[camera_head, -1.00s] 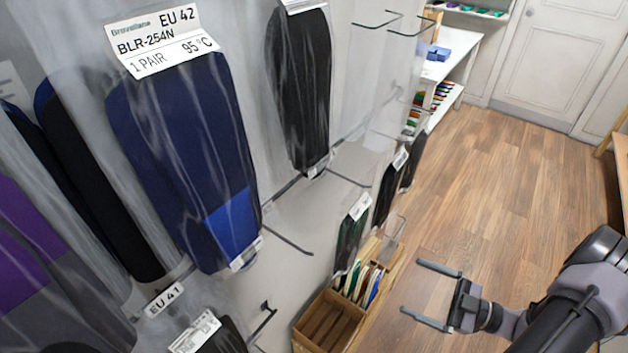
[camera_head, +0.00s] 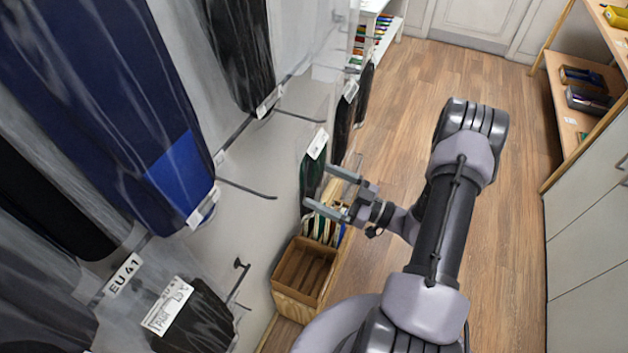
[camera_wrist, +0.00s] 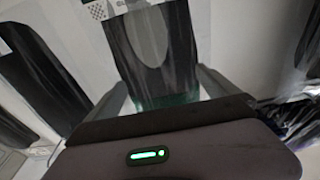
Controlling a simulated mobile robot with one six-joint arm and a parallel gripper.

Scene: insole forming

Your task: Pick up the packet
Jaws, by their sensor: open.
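Several packets hang on the wall. A small dark green packet (camera_head: 311,172) with a white label hangs low, close to my gripper (camera_head: 318,186). In the wrist view a dark packet (camera_wrist: 152,50) with a green lower edge hangs straight ahead, between the two fingers of my gripper (camera_wrist: 162,88). My gripper is open and empty. In the head view one finger reaches by the green packet's lower part; whether it touches cannot be told. A large blue packet (camera_head: 95,90) hangs at the left. The task line does not say which packet is meant.
An open wooden box (camera_head: 303,275) stands below, with upright insoles (camera_head: 322,229) behind it. Wire hooks (camera_head: 245,188) stick out of the wall. A black packet (camera_head: 198,318) hangs at lower left. Shelves (camera_head: 590,100) stand at the right. The wooden floor (camera_head: 515,150) is clear.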

